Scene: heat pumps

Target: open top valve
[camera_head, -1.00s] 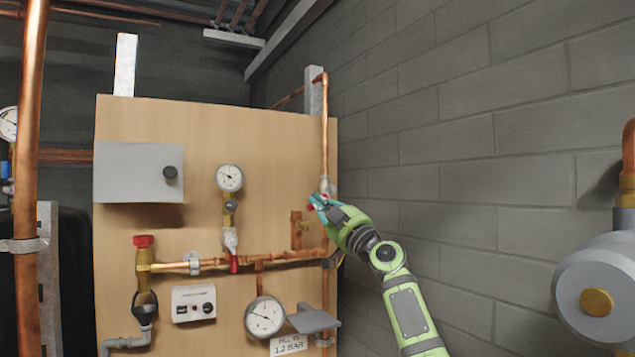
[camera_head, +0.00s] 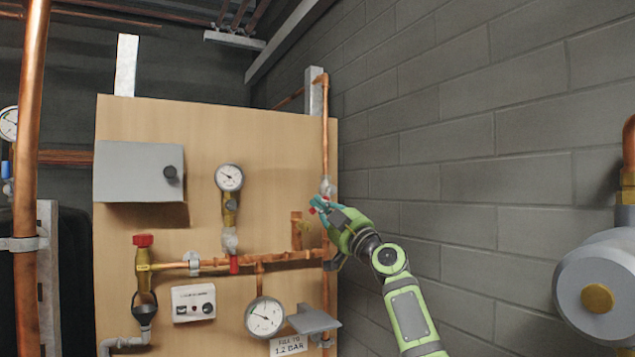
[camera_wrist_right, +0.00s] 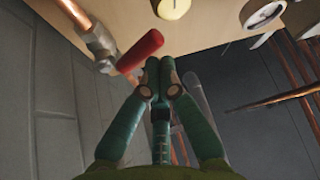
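The top valve (camera_head: 327,187) sits on the vertical copper pipe at the board's right edge. In the right wrist view its metal body (camera_wrist_right: 98,45) is at upper left, and its red lever (camera_wrist_right: 140,50) slants up to the right from it. My right gripper (camera_head: 317,205) is just below the valve in the head view and partly covers the lever. In the wrist view the green fingers (camera_wrist_right: 159,62) are together with nothing seen between them. The lever is just left of and beyond the fingertips; whether they touch cannot be told. My left gripper is not in view.
The wooden board (camera_head: 170,235) carries a grey box (camera_head: 135,172), gauges (camera_head: 229,177), a red-capped valve (camera_head: 143,241) and copper pipes. A grey block wall (camera_head: 450,160) stands close on the right. A grey pump-like unit (camera_head: 600,285) is at far right.

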